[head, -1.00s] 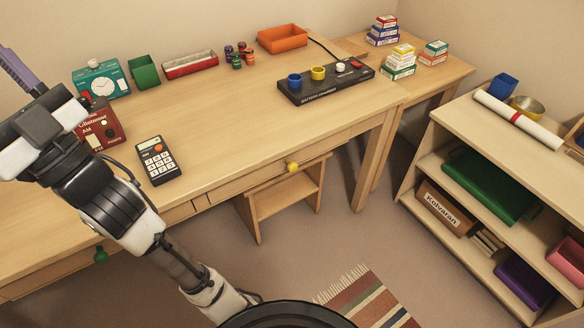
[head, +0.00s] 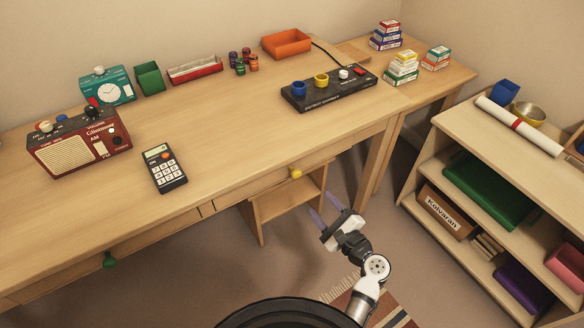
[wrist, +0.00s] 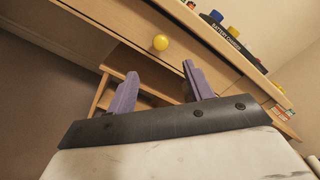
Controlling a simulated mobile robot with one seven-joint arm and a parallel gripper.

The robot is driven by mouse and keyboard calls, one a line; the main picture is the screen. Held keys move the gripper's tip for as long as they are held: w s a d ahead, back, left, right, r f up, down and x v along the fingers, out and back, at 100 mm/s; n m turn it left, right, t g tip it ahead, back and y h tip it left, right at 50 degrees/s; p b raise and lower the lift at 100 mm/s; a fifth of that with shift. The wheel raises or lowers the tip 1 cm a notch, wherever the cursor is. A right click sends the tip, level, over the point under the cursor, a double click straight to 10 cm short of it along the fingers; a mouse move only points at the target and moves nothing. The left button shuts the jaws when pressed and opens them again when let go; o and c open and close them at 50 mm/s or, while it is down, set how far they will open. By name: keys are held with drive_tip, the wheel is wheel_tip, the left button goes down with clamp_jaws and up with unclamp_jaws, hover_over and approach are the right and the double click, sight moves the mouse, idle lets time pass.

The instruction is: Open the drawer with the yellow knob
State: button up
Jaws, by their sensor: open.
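The yellow knob (head: 295,174) sits on the front of a closed drawer (head: 262,186) under the desk top, toward the desk's right end. My gripper (head: 325,207) is in front of and below the knob, apart from it, with its two purple fingers spread and nothing between them. In the wrist view the yellow knob (wrist: 160,42) shows beyond the fingertips, above the gap between the fingers (wrist: 157,80). A second drawer with a green knob (head: 110,260) is at the left of the desk and looks closed.
A wooden stool (head: 285,202) stands under the desk below the yellow-knob drawer. A shelf unit (head: 440,150) stands to the right. On the desk are a red radio (head: 80,143), a calculator (head: 165,168) and a black battery charger (head: 328,88). A striped rug (head: 395,312) lies on the floor.

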sight(298, 177)
drive_tip(key=p+x, duration=0.2)
drive_tip(key=x, duration=1.1)
drive_tip(key=shift+w, duration=0.15)
drive_tip(key=shift+c, duration=0.2)
clamp_jaws()
